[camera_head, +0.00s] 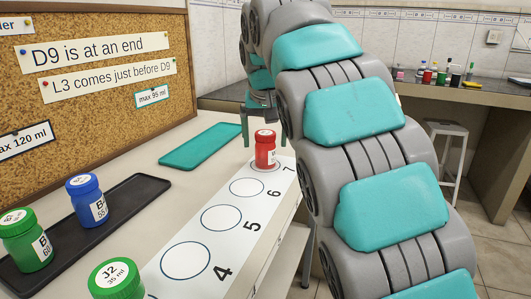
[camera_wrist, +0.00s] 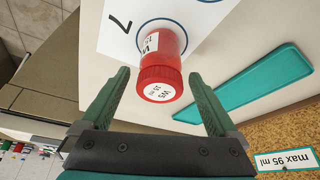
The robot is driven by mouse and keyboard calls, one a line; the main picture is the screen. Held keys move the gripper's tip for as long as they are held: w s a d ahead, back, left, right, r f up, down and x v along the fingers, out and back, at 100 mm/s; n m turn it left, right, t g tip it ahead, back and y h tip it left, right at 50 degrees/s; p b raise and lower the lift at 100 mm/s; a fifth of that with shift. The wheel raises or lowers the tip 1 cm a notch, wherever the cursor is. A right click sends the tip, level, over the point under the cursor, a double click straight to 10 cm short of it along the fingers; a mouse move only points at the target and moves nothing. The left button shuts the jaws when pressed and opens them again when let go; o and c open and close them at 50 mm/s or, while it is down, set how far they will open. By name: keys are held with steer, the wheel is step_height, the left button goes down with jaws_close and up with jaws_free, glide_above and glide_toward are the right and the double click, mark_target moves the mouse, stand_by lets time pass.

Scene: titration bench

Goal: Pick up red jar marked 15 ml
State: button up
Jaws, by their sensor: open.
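The red jar (camera_head: 265,149) stands upright on the circle marked 7 at the far end of the white numbered strip (camera_head: 225,262). In the wrist view the red jar (camera_wrist: 162,60) shows its red lid with a white label; the print is too small to read surely. My gripper (camera_head: 264,132) is open above and around the jar's top in the head view. In the wrist view the fingertips of my gripper (camera_wrist: 159,73) flank the lid on both sides, with gaps visible. The jar is not held.
A teal tray (camera_head: 200,146) lies beside the strip. A dark tray (camera_head: 140,190) holds a blue jar (camera_head: 86,200) and a green jar (camera_head: 27,240). Another green jar (camera_head: 116,282) stands near the front. Circles 4, 5 and 6 are empty. A corkboard (camera_head: 100,75) stands behind.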

steer(key=shift+x, duration=1.1)
steer(key=c, duration=1.4)
steer(key=shift+r, duration=0.2)
